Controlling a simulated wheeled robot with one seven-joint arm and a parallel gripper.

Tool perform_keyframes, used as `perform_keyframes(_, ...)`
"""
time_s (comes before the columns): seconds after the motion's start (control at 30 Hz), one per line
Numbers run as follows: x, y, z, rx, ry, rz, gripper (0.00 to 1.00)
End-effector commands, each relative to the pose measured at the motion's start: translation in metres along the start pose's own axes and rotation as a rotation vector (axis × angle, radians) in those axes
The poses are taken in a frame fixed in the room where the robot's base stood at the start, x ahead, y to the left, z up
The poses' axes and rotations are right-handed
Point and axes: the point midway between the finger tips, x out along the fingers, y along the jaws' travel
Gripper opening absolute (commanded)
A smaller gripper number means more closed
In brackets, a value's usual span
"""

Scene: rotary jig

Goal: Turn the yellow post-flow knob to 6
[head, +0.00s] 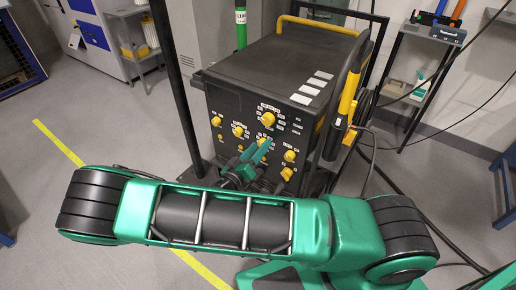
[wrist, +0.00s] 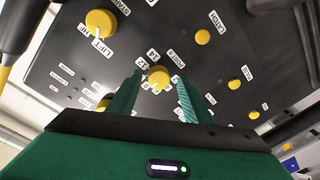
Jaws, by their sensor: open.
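The yellow post-flow knob (wrist: 158,77) sits on the dark front panel of the welding machine (head: 285,72), ringed by small number labels. A label that seems to read POST is beside it in the wrist view. Its pointer setting is too small to read. My gripper (wrist: 160,80) is open, with one green finger on each side of this knob in the wrist view. I cannot tell whether the fingers touch it. In the head view my gripper (head: 257,151) is at the panel's middle, partly covering the yellow knob there (head: 266,146).
Other yellow knobs are close by, including a large one (wrist: 100,23) and one near a LATCH label (wrist: 202,37). A yellow-handled torch (head: 349,95) and cables hang at the machine's right side. A dark upright pole (head: 174,80) stands at its left.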

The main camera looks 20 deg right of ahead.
Motion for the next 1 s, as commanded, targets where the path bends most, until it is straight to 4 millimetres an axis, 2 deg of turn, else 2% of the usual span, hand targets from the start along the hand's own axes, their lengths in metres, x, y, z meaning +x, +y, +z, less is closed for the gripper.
perform_keyframes(0.03,0.0,0.0,0.0,0.0,0.0,0.0,0.46)
perform_keyframes(0.07,-0.0001,0.0001,0.0,0.0,0.0,0.0,0.41)
perform_keyframes(0.2,-0.0001,-0.0001,-0.0001,0.0,0.0,0.0,0.07)
perform_keyframes(0.23,-0.0002,-0.0003,-0.0001,0.0,0.0,-0.001,0.04)
perform_keyframes(0.3,0.0046,0.0029,0.0025,-0.002,-0.001,0.002,0.04)
perform_keyframes(0.57,0.0017,-0.0003,0.0009,-0.031,-0.005,-0.002,0.05)
perform_keyframes(1.0,0.0002,-0.0023,-0.0006,-0.322,-0.019,-0.019,0.05)
